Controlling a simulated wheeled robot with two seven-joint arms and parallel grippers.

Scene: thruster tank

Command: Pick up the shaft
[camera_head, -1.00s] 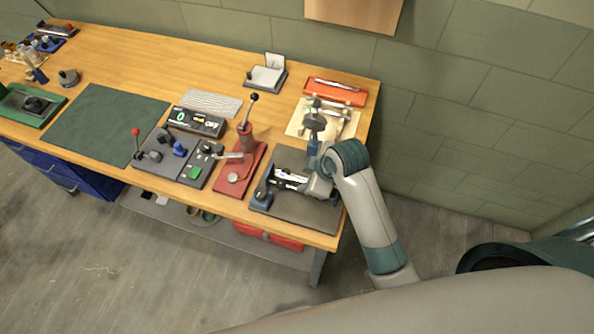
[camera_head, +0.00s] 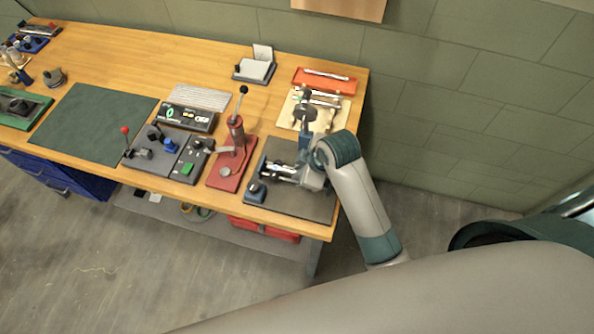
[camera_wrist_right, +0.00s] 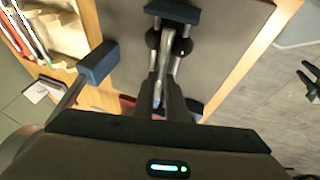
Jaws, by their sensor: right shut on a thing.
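My right gripper (camera_head: 284,171) is over the dark grey plate at the right end of the bench. It also shows in the right wrist view (camera_wrist_right: 163,45), with its fingers close together. Blue blocks of the fixture on the plate stand around the fingers in the wrist view, one at the top (camera_wrist_right: 172,12) and one at the left (camera_wrist_right: 97,63). My left gripper is not in view.
A cream tray with metal pieces (camera_head: 294,124) and a red-orange tray (camera_head: 302,82) lie behind the plate. A red lever press (camera_head: 232,165) stands to its left, then a control panel (camera_head: 170,153). The green mat (camera_head: 93,125) is bare.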

